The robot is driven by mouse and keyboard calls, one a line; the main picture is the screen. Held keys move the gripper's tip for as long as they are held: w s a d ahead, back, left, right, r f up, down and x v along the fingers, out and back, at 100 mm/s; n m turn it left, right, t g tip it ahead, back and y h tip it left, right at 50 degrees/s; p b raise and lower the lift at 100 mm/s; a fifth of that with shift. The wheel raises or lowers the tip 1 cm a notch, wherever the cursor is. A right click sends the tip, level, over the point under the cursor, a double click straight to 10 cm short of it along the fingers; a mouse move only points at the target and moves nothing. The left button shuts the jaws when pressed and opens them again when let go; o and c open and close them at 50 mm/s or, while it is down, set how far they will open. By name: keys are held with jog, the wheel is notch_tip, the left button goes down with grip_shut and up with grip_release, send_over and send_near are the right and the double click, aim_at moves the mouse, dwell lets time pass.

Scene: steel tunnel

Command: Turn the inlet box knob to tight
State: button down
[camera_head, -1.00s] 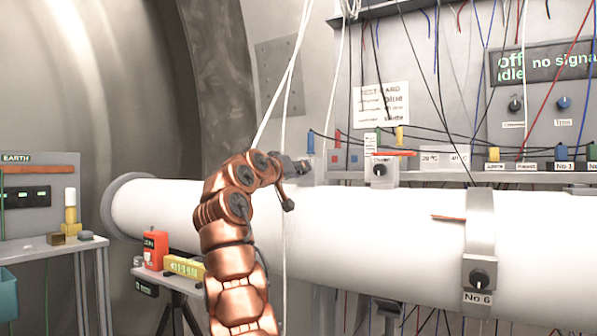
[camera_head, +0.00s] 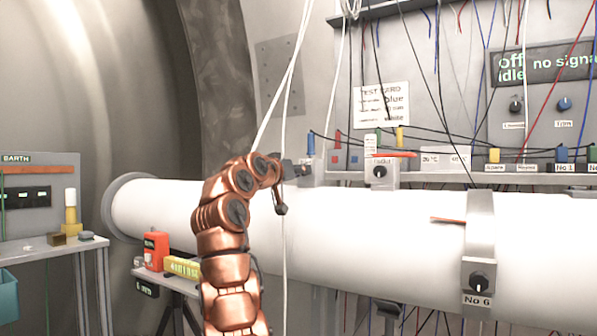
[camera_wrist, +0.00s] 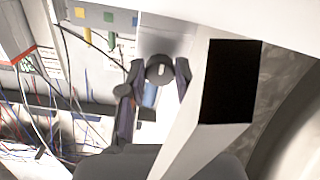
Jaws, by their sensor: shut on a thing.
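My gripper (camera_head: 301,171) is at the left end of the shelf above the white pipe, against a small grey box (camera_head: 316,177). In the wrist view a round grey knob (camera_wrist: 159,70) with a pale pointer mark sits between my two fingers, one on each side. My gripper is shut on this knob. The pale mark runs roughly up and down in that view. The knob is mostly hidden by my gripper in the head view. No label for this box, nor a tight mark, can be read.
A blue post (camera_head: 310,145) stands just above the box. Another knob box (camera_head: 380,173) with a red lever is to the right. White cables (camera_head: 285,100) hang close to my arm. The large white pipe (camera_head: 370,235) lies below.

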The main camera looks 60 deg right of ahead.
jog(key=shift+m, duration=0.3)
dwell(0.4)
jog(key=c, duration=0.8)
grip_release()
jog(key=shift+a+r, duration=0.15)
jog(key=shift+a, duration=1.35)
jog(key=a, duration=0.9)
jog(key=shift+s, duration=0.25)
